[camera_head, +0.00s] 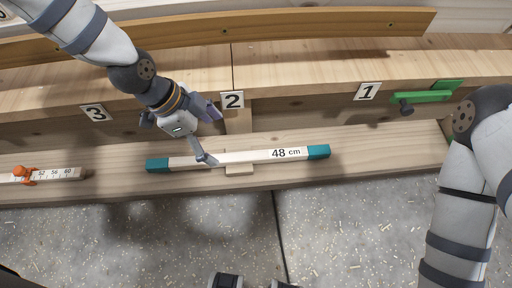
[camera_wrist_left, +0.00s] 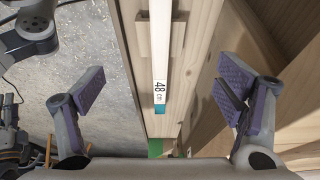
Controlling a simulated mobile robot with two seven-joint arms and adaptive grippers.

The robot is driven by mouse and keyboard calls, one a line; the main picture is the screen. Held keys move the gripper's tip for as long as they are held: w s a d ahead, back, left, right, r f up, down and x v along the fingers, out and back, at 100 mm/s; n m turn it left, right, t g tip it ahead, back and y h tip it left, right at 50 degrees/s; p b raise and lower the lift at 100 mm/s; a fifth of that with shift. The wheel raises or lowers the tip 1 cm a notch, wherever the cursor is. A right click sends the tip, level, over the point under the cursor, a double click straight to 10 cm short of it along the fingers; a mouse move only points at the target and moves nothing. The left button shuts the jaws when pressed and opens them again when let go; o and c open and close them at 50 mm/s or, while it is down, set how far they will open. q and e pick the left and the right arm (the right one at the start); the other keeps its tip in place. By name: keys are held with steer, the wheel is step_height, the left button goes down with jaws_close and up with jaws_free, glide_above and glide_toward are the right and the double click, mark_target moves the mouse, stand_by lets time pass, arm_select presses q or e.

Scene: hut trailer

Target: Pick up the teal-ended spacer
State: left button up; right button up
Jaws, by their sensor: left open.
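The teal-ended spacer (camera_head: 240,158) is a long pale bar with teal ends and the label "48 cm". It lies on the lower wooden beam, across a small wooden block, below the "2" tag. My left gripper (camera_head: 208,132) is open over the spacer, left of its label. In the left wrist view, the spacer (camera_wrist_left: 160,55) runs lengthwise between the spread purple-padded fingers (camera_wrist_left: 162,95), and nothing is held. One teal end shows there; the other is out of that view. My right arm comes in at the right; its gripper is not visible.
Number tags 3 (camera_head: 94,113), 2 (camera_head: 232,100) and 1 (camera_head: 367,92) mark the upper beam. A measuring stick (camera_head: 55,174) with an orange piece (camera_head: 25,175) lies at left. A green clamp-like tool (camera_head: 425,97) is at right. Speckled floor (camera_head: 345,230) lies in front.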

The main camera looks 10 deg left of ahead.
mark_target(238, 157)
arm_select(q)
steer(key=x, duration=0.4)
steer(key=b+x, duration=0.1)
steer(key=x, duration=0.3)
steer(key=b+x, duration=0.1)
steer(key=x, duration=0.3)
steer(key=shift+w+d+r, duration=0.1)
steer(key=shift+d+r, duration=0.05)
steer(key=shift+d, duration=0.2)
steer(key=c, duration=1.8)
arm_select(e)
steer(key=shift+s+d+f+g, duration=0.1)
steer(key=shift+s+f+g, duration=0.05)
steer(key=shift+s+f, duration=0.35)
steer(key=shift+s+d+f+g, duration=0.15)
steer(key=shift+s+f, duration=0.1)
steer(key=shift+f, duration=0.3)
